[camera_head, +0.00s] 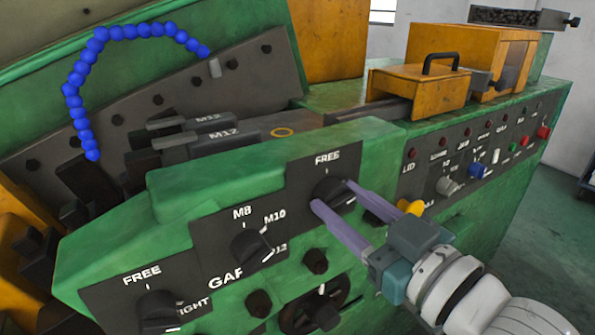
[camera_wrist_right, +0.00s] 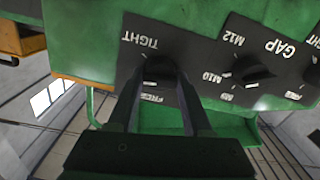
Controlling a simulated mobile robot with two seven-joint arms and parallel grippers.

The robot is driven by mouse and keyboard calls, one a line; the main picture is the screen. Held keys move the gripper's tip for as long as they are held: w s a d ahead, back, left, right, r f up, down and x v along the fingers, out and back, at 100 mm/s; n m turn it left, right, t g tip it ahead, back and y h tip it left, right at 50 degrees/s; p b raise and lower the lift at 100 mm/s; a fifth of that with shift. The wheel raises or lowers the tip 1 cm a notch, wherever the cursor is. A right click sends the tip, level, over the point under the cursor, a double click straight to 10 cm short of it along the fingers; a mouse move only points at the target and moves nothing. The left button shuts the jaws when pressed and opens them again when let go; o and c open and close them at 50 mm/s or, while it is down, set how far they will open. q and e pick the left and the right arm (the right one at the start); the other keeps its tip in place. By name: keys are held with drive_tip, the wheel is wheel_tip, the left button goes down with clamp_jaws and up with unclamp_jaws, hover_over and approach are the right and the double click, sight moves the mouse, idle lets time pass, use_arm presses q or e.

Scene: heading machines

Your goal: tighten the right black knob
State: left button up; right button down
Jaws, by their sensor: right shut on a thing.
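The right black knob (camera_head: 333,187) sits on a dark plate on the green machine's front, under a FREE label. My right gripper (camera_head: 331,197) reaches in from the lower right, with one purple finger on each side of this knob, shut on it. In the right wrist view the knob (camera_wrist_right: 159,68) shows between the two dark fingers (camera_wrist_right: 163,82), with the TIGHT label above it and the FREE label partly covered below. The direction of the knob's pointer is hard to tell. My left gripper is not in view.
The GAP knob (camera_head: 251,246) and another FREE/TIGHT knob (camera_head: 158,311) are to the left. Several dark bolts and a dark handwheel (camera_head: 314,308) lie below. A yellow knob (camera_head: 411,207) and a button panel (camera_head: 480,150) are close on the right.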

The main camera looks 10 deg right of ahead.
drive_tip(key=m, duration=0.3)
drive_tip(key=shift+m, duration=2.3)
drive_tip(key=shift+c, duration=1.6)
unclamp_jaws()
drive_tip(key=v, duration=1)
